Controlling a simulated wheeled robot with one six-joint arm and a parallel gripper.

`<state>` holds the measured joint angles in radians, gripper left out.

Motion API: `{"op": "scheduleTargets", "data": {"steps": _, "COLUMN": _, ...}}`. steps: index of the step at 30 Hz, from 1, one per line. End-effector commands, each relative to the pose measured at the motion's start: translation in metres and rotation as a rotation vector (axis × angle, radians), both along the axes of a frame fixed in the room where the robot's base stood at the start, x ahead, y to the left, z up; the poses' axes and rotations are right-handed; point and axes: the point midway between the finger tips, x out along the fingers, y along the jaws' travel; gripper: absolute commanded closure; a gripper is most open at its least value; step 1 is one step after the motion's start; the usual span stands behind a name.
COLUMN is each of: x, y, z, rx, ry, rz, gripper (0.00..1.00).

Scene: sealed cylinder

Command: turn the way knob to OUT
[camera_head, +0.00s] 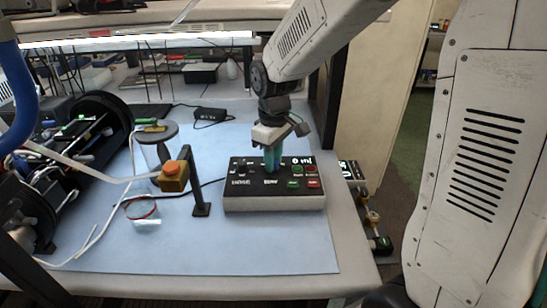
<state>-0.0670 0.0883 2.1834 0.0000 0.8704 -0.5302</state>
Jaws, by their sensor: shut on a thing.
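A black-topped control box (250,183) with a pale base lies on the blue mat near the middle of the head view. My gripper (271,167) points down at the back middle of its panel. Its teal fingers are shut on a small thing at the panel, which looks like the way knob. The fingers hide the knob, so I cannot tell which way it points. White lettering on the panel is too small to read surely. Green and red buttons (312,184) sit at the panel's right, clear of the fingers.
An orange-yellow box with a red button (172,177) and a black post (190,180) stand left of the control box. A clear cylinder with a grey lid (157,133) and a large black open cylinder (103,118) are farther left. The mat (250,245) in front is clear.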

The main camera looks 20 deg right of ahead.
Motion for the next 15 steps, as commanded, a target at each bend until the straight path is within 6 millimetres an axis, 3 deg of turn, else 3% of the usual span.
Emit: {"op": "scheduleTargets", "data": {"steps": 15, "x": 0.001, "y": -0.0002, "z": 0.0011, "rx": 0.0, "ry": -0.004, "rz": 0.051, "gripper": 0.98}}
